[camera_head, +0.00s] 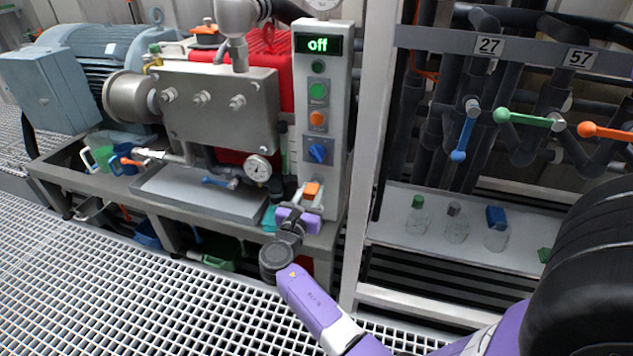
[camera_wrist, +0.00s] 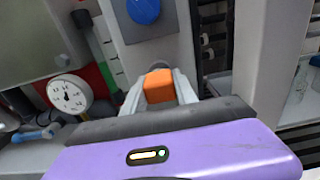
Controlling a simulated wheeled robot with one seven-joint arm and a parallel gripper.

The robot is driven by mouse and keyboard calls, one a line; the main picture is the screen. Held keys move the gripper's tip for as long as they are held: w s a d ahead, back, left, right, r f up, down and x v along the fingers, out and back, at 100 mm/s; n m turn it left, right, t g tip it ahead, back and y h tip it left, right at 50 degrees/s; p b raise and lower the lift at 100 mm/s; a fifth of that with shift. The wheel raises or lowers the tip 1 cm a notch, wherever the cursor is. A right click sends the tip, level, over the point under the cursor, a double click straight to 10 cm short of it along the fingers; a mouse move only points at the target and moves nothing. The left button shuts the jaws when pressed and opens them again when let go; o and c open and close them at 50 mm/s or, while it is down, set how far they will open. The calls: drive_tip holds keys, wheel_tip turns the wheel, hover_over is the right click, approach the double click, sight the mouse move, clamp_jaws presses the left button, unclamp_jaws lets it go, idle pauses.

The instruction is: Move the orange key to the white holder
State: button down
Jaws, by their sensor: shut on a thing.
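The orange key (camera_head: 311,188) is a small orange block at the front of the control column, low down. My gripper (camera_head: 310,198) is shut on it, with the purple wrist behind. In the wrist view the orange key (camera_wrist: 159,84) shows between the two grey fingers of my gripper (camera_wrist: 159,100); its lower part is hidden. The key is in front of the lower face of the column, below a blue knob (camera_wrist: 143,10). Whether it touches the column is unclear. I cannot pick out a white holder with certainty in either view.
A gauge (camera_head: 258,168) stands to the left. A shelf (camera_head: 400,232) with several bottles is at the right, behind a pale post (camera_head: 363,150).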

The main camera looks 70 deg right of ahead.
sight(309, 198)
drive_tip(key=shift+s+a+p, duration=0.15)
drive_tip(key=shift+a+p, duration=1.05)
drive_tip(key=shift+a, duration=1.2)
wheel_tip(309, 198, down, 12)
drive_tip(key=a+b, duration=0.1)
drive_tip(key=b, duration=0.6)
drive_tip(key=shift+r, duration=0.2)
drive_tip(key=shift+d, duration=0.1)
drive_tip(key=shift+d+b, duration=1.3)
drive_tip(key=shift+d, duration=1.5)
